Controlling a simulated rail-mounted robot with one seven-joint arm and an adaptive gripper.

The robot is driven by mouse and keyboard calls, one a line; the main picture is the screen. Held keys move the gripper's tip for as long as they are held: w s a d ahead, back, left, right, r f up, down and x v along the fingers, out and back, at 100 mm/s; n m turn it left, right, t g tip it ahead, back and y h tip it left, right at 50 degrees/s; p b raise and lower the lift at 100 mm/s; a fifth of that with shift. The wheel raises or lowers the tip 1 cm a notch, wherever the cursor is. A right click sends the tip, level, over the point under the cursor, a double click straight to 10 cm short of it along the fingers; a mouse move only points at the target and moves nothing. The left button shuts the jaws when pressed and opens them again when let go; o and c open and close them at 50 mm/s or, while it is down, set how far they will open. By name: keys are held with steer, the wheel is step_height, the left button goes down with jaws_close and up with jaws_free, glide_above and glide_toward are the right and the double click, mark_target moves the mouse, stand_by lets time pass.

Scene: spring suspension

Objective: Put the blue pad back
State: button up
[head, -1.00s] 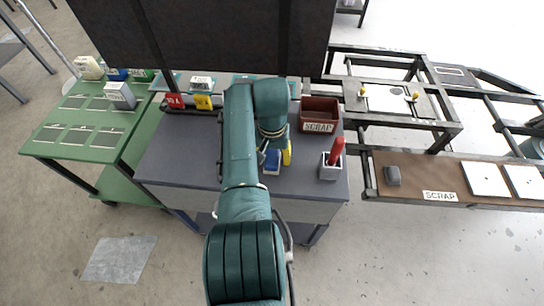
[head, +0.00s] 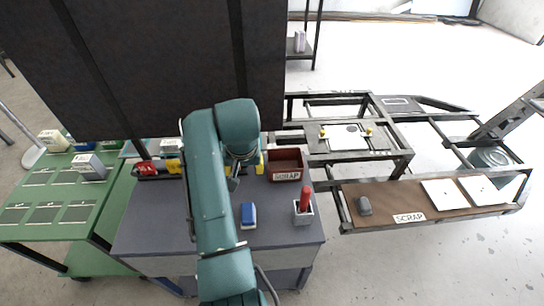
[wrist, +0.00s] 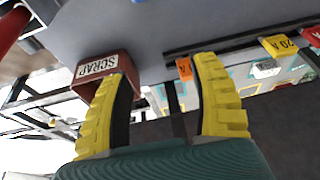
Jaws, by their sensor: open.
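A blue block with a white side (head: 248,215), which looks like the blue pad, lies on the grey table (head: 170,230) in the head view. A small bit of blue also shows at the top edge of the wrist view (wrist: 139,2). My gripper (wrist: 165,75) is open and empty, its two yellow fingers apart. In the head view it is behind the block, clear of it and mostly hidden by my arm. A second blue item (head: 84,144) stands at the back of the green table.
A red SCRAP bin (head: 285,165) stands at the table's back right. A grey holder (head: 303,214) with a red-handled tool is at the right. Coloured tags (wrist: 278,45) line a rail at the back. A dark panel (head: 170,70) rises behind. The green table (head: 50,205) has several marked spots.

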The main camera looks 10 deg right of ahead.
steer(key=d+r+t, duration=0.3)
steer(key=r+t, duration=0.6)
steer(key=r, duration=0.3)
steer(key=s+d+r+t, duration=0.1)
steer(key=s+r+t, duration=0.3)
steer(key=s+r, duration=0.4)
steer(key=s+d+r+t, duration=0.2)
steer(key=s+r+t, duration=0.3)
steer(key=s+r, duration=0.4)
steer(key=s, duration=0.5)
steer(key=shift+r+n+h, duration=0.15)
steer(key=shift+n+h, duration=0.15)
steer(key=shift+n, duration=0.1)
